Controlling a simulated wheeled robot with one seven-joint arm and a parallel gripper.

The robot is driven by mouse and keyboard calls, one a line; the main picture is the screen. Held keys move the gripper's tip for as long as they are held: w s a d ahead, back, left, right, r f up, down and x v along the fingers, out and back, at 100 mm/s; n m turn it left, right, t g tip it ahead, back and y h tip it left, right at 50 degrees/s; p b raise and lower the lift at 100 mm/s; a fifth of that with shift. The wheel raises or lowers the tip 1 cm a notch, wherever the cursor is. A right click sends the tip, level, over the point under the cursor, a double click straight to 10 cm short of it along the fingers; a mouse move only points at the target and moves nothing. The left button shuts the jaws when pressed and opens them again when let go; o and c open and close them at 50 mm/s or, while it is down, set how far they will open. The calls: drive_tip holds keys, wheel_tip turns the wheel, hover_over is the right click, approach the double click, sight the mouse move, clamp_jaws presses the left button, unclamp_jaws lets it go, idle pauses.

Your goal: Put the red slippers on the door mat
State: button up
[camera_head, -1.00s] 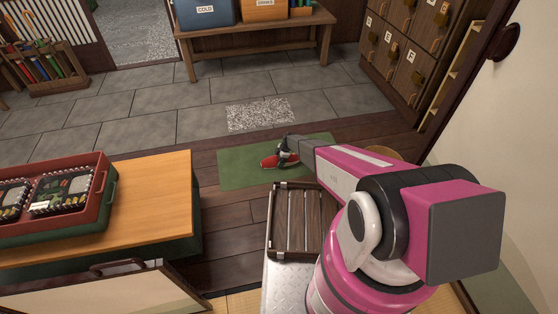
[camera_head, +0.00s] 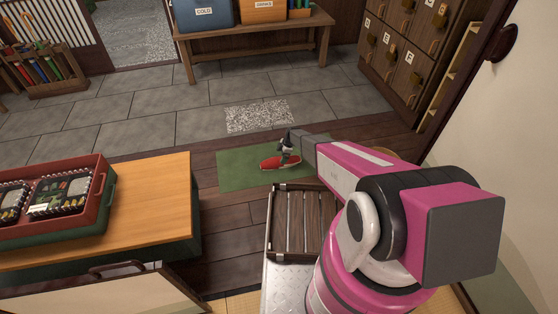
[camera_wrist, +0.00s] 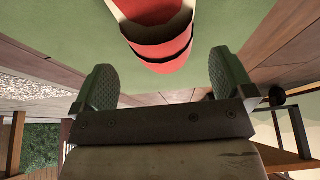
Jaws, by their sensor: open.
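The red slippers (camera_head: 280,163) lie on the green mat (camera_head: 235,178), near its middle. The wrist view shows their red toes or rims (camera_wrist: 160,48) and a paler inside, one edge close beside or over another; I cannot tell how they overlap. My gripper (camera_head: 290,155) is just above the slippers at their right end in the head view. In the wrist view my gripper (camera_wrist: 164,85) is open, its two dark green pads apart, with nothing between the tips. The slippers lie beyond the pads, apart from them.
A speckled grey patch (camera_head: 258,115) lies on the stone floor behind the mat. A slatted wooden rack (camera_head: 304,222) is in front of the mat. A table (camera_head: 150,205) with a red tray (camera_head: 92,202) stands left. Lockers (camera_head: 405,50) stand at the back right.

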drive_tip(key=s+d+r+m, duration=0.2)
drive_tip(key=s+d+r, duration=0.15)
drive_tip(key=r, duration=0.45)
drive_tip(key=s+d+r+m+h, duration=0.1)
drive_tip(key=s+d+r+m, duration=0.25)
drive_tip(key=r, duration=0.55)
drive_tip(key=s+d+r+m, duration=0.2)
drive_tip(key=s+d+r, duration=0.15)
drive_tip(key=r, duration=0.45)
drive_tip(key=s+d+r+m+h, duration=0.1)
drive_tip(key=s+d+r+m, duration=0.3)
drive_tip(key=s+r, duration=0.3)
drive_tip(key=s+d+r+m+h, duration=0.1)
drive_tip(key=s+d+r+m, duration=0.3)
drive_tip(key=s+r, duration=0.3)
drive_tip(key=s+d+r+m+t+h, duration=0.1)
drive_tip(key=s+d+r+m, duration=0.3)
drive_tip(key=s+r, duration=0.3)
wheel_tip(320, 180, up, 3)
drive_tip(key=shift+s+f+m, duration=0.15)
drive_tip(key=shift+s+m, duration=0.05)
drive_tip(key=shift+m, duration=0.65)
